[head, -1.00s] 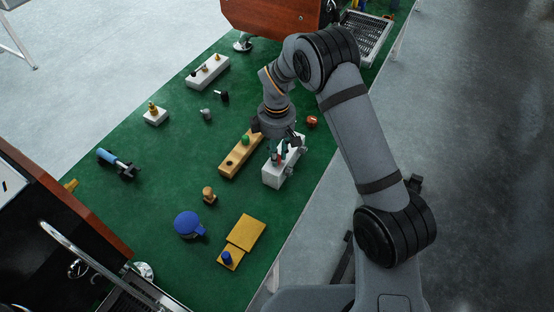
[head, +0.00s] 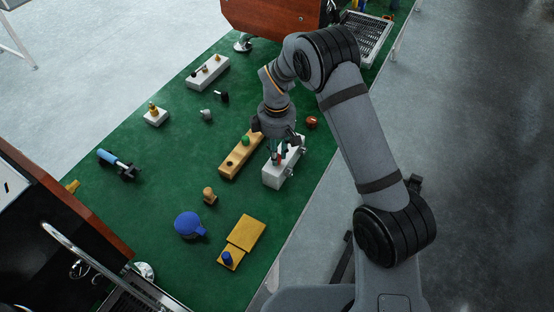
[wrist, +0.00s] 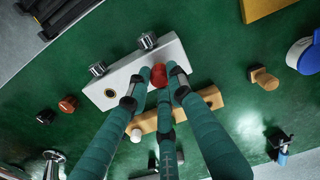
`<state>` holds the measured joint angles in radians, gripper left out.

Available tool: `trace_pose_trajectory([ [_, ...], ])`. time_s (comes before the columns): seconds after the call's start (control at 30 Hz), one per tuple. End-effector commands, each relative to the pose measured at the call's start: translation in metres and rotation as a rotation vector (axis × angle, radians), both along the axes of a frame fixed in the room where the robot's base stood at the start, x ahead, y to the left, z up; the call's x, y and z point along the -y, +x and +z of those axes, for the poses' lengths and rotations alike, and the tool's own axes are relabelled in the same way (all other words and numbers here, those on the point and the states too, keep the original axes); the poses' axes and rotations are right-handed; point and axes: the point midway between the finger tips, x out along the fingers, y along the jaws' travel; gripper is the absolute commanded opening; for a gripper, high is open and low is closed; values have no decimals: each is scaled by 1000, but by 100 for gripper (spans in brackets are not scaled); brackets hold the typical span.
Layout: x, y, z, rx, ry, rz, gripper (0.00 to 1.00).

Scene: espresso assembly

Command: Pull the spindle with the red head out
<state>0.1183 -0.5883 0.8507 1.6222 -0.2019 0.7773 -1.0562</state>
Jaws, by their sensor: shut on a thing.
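The red head (wrist: 158,75) of the spindle shows between my fingertips in the wrist view. My gripper (wrist: 156,92) is shut on it from the sides. The spindle stands at the white block (wrist: 125,92), and its shaft is hidden from this view. In the head view my gripper (head: 279,150) is over the white block (head: 279,173), and the red head is only a small patch there. An open hole and two metal-topped parts show on the same block in the wrist view. I cannot tell how deep the spindle sits.
A wooden block (head: 240,157) with a green knob lies close beside the white block. A red-brown knob (head: 312,121) is to the right. A blue round piece (head: 188,224) and yellow blocks (head: 247,232) lie nearer the front.

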Motion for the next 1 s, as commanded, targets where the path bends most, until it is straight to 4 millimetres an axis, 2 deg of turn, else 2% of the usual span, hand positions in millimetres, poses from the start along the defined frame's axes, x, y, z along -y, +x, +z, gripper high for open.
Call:
trace_pose_trajectory([
  [1.0, 0, 0, 14, 0, 0, 0, 0],
])
